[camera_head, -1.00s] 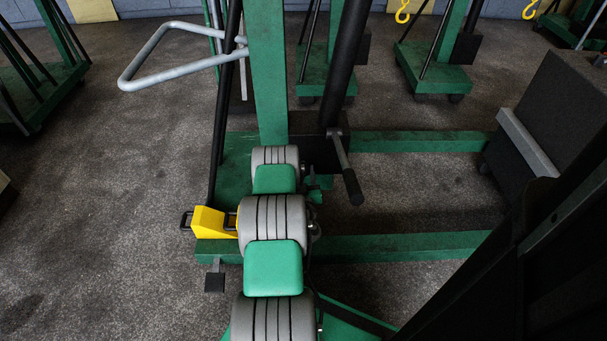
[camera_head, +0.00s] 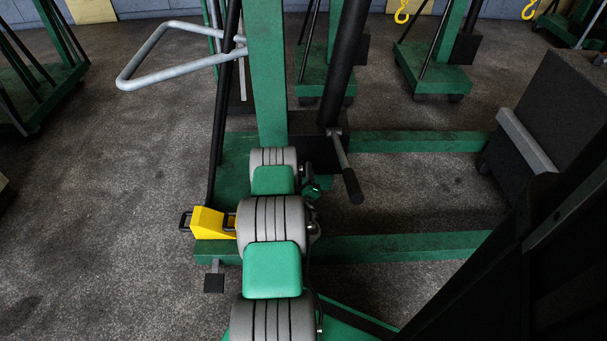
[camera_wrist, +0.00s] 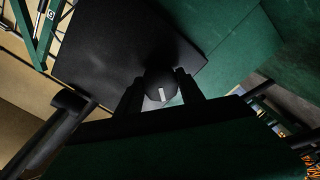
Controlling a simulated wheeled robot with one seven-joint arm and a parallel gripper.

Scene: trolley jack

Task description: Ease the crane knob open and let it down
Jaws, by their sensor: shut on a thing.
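The crane has a green post (camera_head: 266,75), a black ram (camera_head: 347,60) and a green base with legs. Its knob (camera_wrist: 160,86) is round and black with a pale mark that stands nearly upright in the wrist view. My gripper (camera_wrist: 161,92) has one dark finger on each side of the knob and is shut on it. In the head view my own arm covers the knob and most of my gripper. A lever with a black grip (camera_head: 353,187) slants down at the right of the post.
A yellow wedge-shaped piece (camera_head: 209,223) sits at the left of the base. A grey bar loop (camera_head: 150,57) sticks out left of the post. A dark block (camera_head: 560,110) stands at the right. Other green cranes stand behind. The floor at left is clear.

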